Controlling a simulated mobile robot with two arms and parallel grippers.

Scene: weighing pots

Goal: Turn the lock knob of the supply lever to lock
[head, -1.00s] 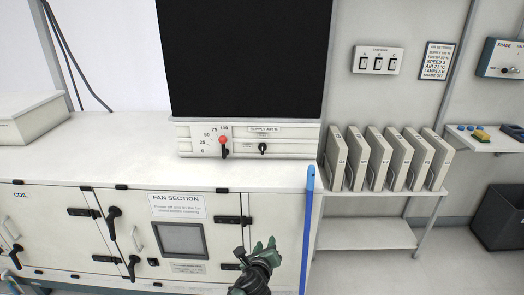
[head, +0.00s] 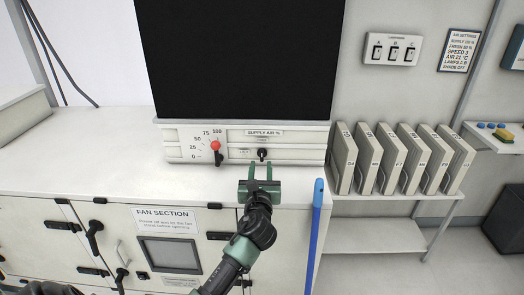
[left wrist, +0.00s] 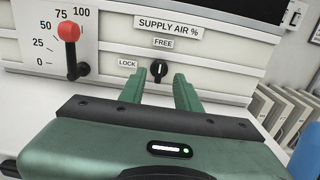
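The lock knob (head: 262,154) is a small black knob on the white SUPPLY AIR % panel (head: 300,150). In the left wrist view the knob (left wrist: 158,70) has its light mark upright, toward the FREE label (left wrist: 163,43); the LOCK label (left wrist: 127,64) is to its left. The supply lever (head: 216,150) has a red ball and stands left of the knob, near the upper end of its 0 to 100 scale. My left gripper (head: 260,173) is open and empty just in front of the knob, its fingers (left wrist: 158,88) on either side below it. My right gripper is not in view.
A dark screen (head: 235,60) rises above the panel. The white bench top (head: 110,150) is clear to the left. A blue pole (head: 315,230) stands right of my arm. Several binders (head: 390,160) stand on a shelf at the right.

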